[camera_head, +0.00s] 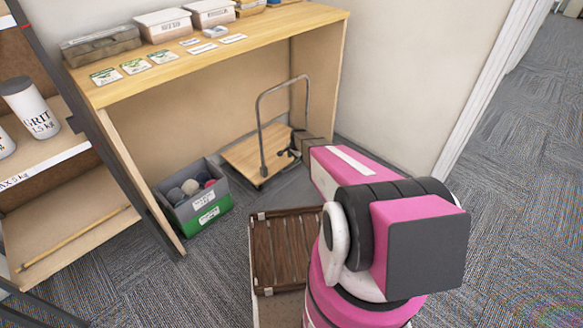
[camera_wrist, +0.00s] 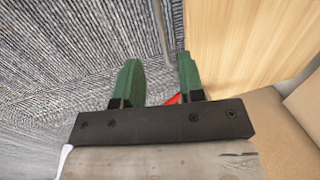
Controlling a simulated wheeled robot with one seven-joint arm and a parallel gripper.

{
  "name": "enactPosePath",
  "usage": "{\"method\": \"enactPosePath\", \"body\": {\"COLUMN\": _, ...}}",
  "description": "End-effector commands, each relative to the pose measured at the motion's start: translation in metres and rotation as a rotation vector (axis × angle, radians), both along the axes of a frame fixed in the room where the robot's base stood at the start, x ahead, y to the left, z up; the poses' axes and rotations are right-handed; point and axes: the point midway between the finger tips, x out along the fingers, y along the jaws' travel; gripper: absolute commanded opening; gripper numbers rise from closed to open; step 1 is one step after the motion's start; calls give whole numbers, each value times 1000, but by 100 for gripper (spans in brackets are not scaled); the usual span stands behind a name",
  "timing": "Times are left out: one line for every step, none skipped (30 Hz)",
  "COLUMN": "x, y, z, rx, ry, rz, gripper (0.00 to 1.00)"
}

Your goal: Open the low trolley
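A low trolley with a light wooden deck (camera_head: 246,160) and an upright bent metal handle (camera_head: 258,118) stands under the wooden table in the head view. My gripper (camera_wrist: 157,62) shows in the wrist view with two green fingers apart. A thin grey metal bar (camera_wrist: 163,30) runs down toward the gap between the fingertips. I cannot tell whether it touches them. A light wooden surface (camera_wrist: 240,40) lies to the right of the fingers. In the head view my pink arm reaches toward the trolley's right side, and the fingers cannot be made out clearly.
A grey and green bin (camera_head: 205,212) with balls stands left of the trolley. A brown slatted panel (camera_head: 283,250) lies in front of it. The wooden table (camera_head: 240,45) overhangs the trolley. A shelf (camera_head: 70,235) stands at left. Carpet at right is clear.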

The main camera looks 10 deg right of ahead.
Motion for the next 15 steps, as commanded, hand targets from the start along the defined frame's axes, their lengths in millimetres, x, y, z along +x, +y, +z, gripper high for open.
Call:
{"method": "enactPosePath", "body": {"x": 3, "y": 1, "z": -9, "rx": 0, "ry": 1, "rz": 0, "gripper": 36}}
{"method": "enactPosePath", "body": {"x": 3, "y": 1, "z": -13, "rx": 0, "ry": 1, "rz": 1, "gripper": 36}}
{"method": "enactPosePath", "body": {"x": 5, "y": 2, "z": -19, "rx": 0, "ry": 1, "rz": 1, "gripper": 36}}
{"method": "enactPosePath", "body": {"x": 6, "y": 3, "z": -24, "rx": 0, "ry": 1, "rz": 1, "gripper": 36}}
{"method": "enactPosePath", "body": {"x": 7, "y": 3, "z": -29, "rx": 0, "ry": 1, "rz": 1, "gripper": 36}}
{"method": "enactPosePath", "body": {"x": 8, "y": 4, "z": -37, "rx": 0, "ry": 1, "rz": 1, "gripper": 36}}
{"method": "enactPosePath", "body": {"x": 9, "y": 5, "z": -42, "rx": 0, "ry": 1, "rz": 1, "gripper": 36}}
{"method": "enactPosePath", "body": {"x": 10, "y": 6, "z": -48, "rx": 0, "ry": 1, "rz": 1, "gripper": 36}}
{"method": "enactPosePath", "body": {"x": 11, "y": 6, "z": -55, "rx": 0, "ry": 1, "rz": 1, "gripper": 36}}
{"method": "enactPosePath", "body": {"x": 12, "y": 7, "z": -60, "rx": 0, "ry": 1, "rz": 1, "gripper": 36}}
{"method": "enactPosePath", "body": {"x": 12, "y": 7, "z": -65, "rx": 0, "ry": 1, "rz": 1, "gripper": 36}}
{"method": "enactPosePath", "body": {"x": 13, "y": 8, "z": -70, "rx": 0, "ry": 1, "rz": 1, "gripper": 36}}
{"method": "enactPosePath", "body": {"x": 14, "y": 9, "z": -74, "rx": 0, "ry": 1, "rz": 1, "gripper": 36}}
{"method": "enactPosePath", "body": {"x": 14, "y": 9, "z": -78, "rx": 0, "ry": 1, "rz": 1, "gripper": 36}}
{"method": "enactPosePath", "body": {"x": 15, "y": 9, "z": -81, "rx": 0, "ry": 1, "rz": 1, "gripper": 36}}
